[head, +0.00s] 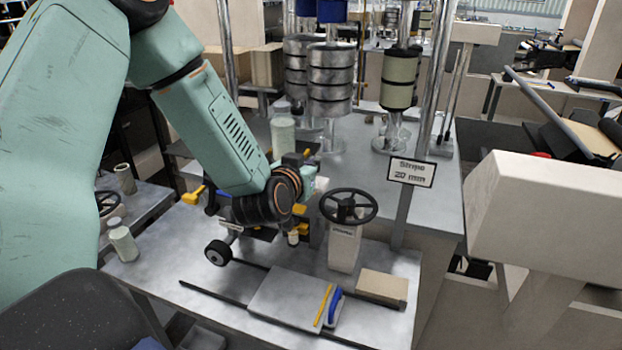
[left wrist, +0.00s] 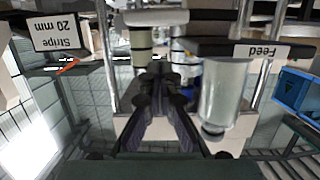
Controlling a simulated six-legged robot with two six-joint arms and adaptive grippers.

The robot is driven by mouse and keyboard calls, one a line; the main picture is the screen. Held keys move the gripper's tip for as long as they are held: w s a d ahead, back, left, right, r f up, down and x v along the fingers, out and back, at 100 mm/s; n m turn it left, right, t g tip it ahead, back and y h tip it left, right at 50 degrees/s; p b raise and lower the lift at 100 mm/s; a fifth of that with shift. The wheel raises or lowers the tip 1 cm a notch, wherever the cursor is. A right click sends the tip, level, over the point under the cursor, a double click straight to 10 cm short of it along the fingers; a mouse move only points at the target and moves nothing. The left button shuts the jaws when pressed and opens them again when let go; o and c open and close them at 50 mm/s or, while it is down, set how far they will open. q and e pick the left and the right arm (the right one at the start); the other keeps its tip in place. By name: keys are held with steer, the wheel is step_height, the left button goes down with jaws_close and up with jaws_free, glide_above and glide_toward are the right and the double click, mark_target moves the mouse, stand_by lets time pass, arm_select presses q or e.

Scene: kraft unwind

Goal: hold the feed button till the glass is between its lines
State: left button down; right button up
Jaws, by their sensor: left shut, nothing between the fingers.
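In the left wrist view, which is upside down, a clear glass cylinder (left wrist: 227,92) stands against a dark block with a white "Feed" label (left wrist: 258,50). A pale glass (head: 283,135) behind my wrist in the head view may be the same one. I cannot make out its lines or level, and the button itself is not clearly visible. My left gripper (left wrist: 158,72) is shut and empty, its fingertips beside the glass in the picture; I cannot tell if they touch anything. In the head view my wrist mostly hides it. My right gripper is not in view.
A black handwheel (head: 348,206) stands on a pale post. A flat plate (head: 285,298) with a yellow strip and a cardboard block (head: 382,287) lie in front. A "Stripe 20 mm" sign (head: 411,172) and stacked metal rolls (head: 330,80) stand behind. A large pale box (head: 545,210) stands right.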

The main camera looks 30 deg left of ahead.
arm_select(q)
steer(key=f, duration=0.3)
steer(key=shift+d, duration=0.3)
steer(key=shift+a+f, duration=0.2)
steer(key=shift+d, duration=0.1)
